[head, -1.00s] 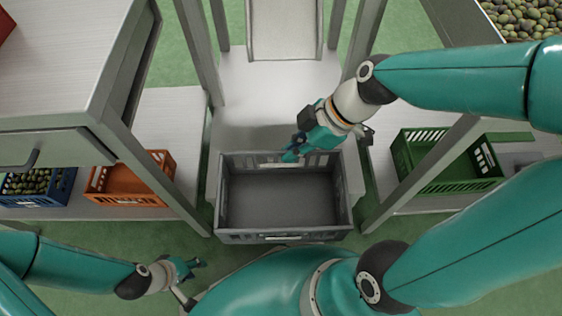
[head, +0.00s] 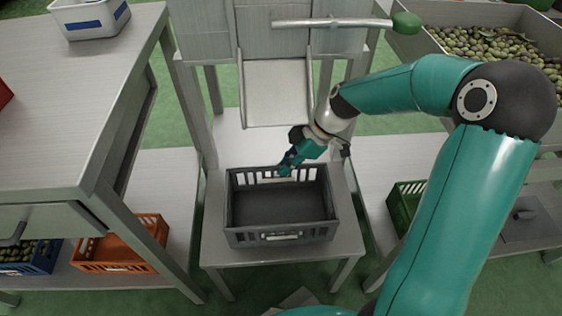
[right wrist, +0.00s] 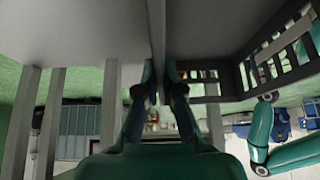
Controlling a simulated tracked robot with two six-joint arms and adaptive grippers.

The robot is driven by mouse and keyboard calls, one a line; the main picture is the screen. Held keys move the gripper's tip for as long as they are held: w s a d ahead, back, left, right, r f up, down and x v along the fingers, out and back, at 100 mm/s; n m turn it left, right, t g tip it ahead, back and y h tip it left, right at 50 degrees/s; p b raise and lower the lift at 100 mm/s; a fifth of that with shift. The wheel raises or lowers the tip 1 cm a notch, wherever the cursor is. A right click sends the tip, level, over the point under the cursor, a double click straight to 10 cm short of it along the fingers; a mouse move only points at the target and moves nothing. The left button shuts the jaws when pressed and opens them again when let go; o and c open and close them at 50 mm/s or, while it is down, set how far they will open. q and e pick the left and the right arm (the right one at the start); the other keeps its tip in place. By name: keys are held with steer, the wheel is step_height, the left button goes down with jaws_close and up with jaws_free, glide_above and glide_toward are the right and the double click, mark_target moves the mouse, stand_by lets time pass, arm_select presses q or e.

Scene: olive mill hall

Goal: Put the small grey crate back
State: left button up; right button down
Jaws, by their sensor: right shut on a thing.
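The small grey crate (head: 281,236) is empty and looks level. It is over the low metal stand (head: 215,246) below the chute and seems to rest on it. My right gripper (head: 285,170) is shut on the crate's far wall, reaching in from behind it. In the right wrist view the wall (right wrist: 157,40) runs edge-on between the two fingers (right wrist: 160,88), with slotted crate sides (right wrist: 283,60) at the right. My left gripper is out of the head view.
A sloping chute (head: 275,92) ends just behind the crate. A table (head: 60,120) with a white bin (head: 90,22) stands left. Orange (head: 120,262) and blue (head: 38,262) crates are on a low shelf. A green crate (head: 403,204) is at right, partly hidden by my arm.

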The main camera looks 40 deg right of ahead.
steer(key=f, duration=0.1)
steer(key=w+f, duration=0.1)
steer(key=w+d+f+b, duration=0.1)
steer(key=shift+d+f, duration=0.1)
steer(key=shift+f, duration=0.2)
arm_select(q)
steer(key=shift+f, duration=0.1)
arm_select(e)
steer(key=shift+r, duration=0.1)
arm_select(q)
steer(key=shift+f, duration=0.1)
arm_select(e)
steer(key=shift+f, duration=0.2)
steer(key=c, duration=1.3)
jaws_free()
steer(key=shift+r, duration=0.15)
